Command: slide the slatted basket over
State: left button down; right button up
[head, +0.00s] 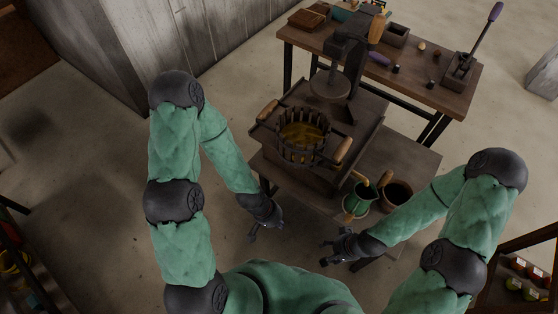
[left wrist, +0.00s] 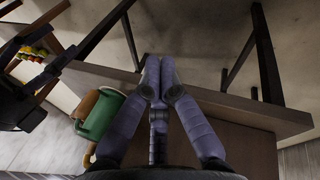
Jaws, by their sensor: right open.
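The slatted basket (head: 280,150) is round, with dark upright slats and a yellow-brown filling. It stands on the near part of a wooden bench, with wooden grips (head: 341,150) at its right and left sides. My left gripper (head: 264,236) is apart from it, low and to its near left, beside the bench. In the left wrist view its fingers (left wrist: 160,72) come close together at the tips with nothing seen between them. Whether they are shut is unclear. My right gripper (head: 326,252) is open and empty, in front of the bench's near edge. The basket's underside is hidden.
A dark press with a round plate (head: 329,86) stands just behind the basket. A green jug (head: 358,200) and a brown pot (head: 396,195) stand on the bench's near right. A table (head: 425,95) with tools is behind. Open floor lies at left.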

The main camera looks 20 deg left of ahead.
pick_arm(q)
jog(key=w+a+r+m+t+y+p, duration=0.1)
jog(key=w+a+r+m, duration=0.1)
jog(key=r, duration=0.7)
jog(key=w+a+r+m+t+y+p, duration=0.1)
jog(key=w+a+r, duration=0.15)
jog(key=r, duration=0.65)
jog(key=w+a+r+m+t+y+p, duration=0.1)
jog(key=w+a+r+m, duration=0.1)
jog(key=r, duration=0.7)
jog(key=w+d+f+b, duration=0.2)
jog(key=w+f+b, duration=0.2)
jog(key=w+f, duration=0.3)
jog(key=shift+d+f+b, duration=0.3)
jog(key=shift+f+b, duration=0.05)
jog(key=shift+f, duration=0.9)
